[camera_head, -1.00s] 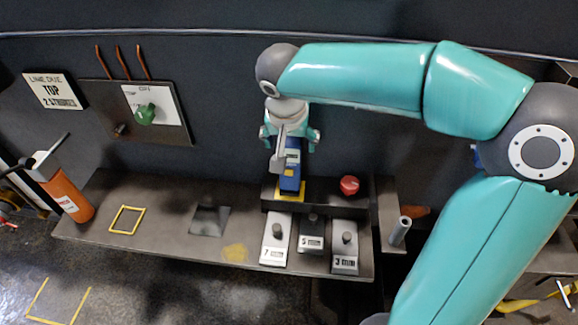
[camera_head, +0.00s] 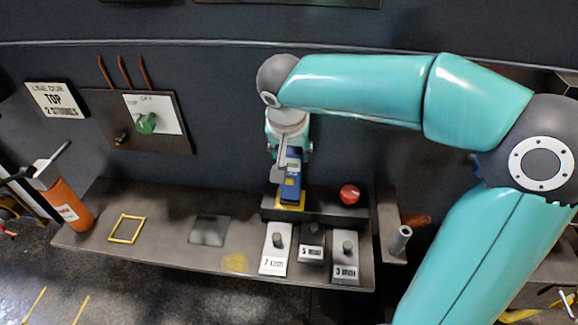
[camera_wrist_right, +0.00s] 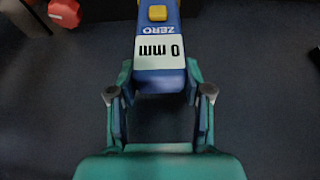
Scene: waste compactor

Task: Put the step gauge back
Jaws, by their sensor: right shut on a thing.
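The step gauge (camera_head: 291,178) is a blue block with a white label. It stands upright over a yellow mark (camera_head: 290,203) on the dark raised ledge. I cannot tell if its base touches the ledge. My right gripper (camera_head: 288,155) is at its upper part, its arm coming in from the right. In the right wrist view the gauge (camera_wrist_right: 158,52) reads "0 mm" and "ZERO" and has a yellow button. The right gripper (camera_wrist_right: 159,78) is shut on it, one finger on each side. My left gripper is not in view.
A red button (camera_head: 349,194) is just right of the gauge. Numbered blocks with knobs (camera_head: 311,243) sit in front of the ledge. A yellow outlined square (camera_head: 126,229) and a dark plate (camera_head: 209,230) lie on the shelf to the left. An orange cylinder (camera_head: 68,208) stands at the shelf's left end.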

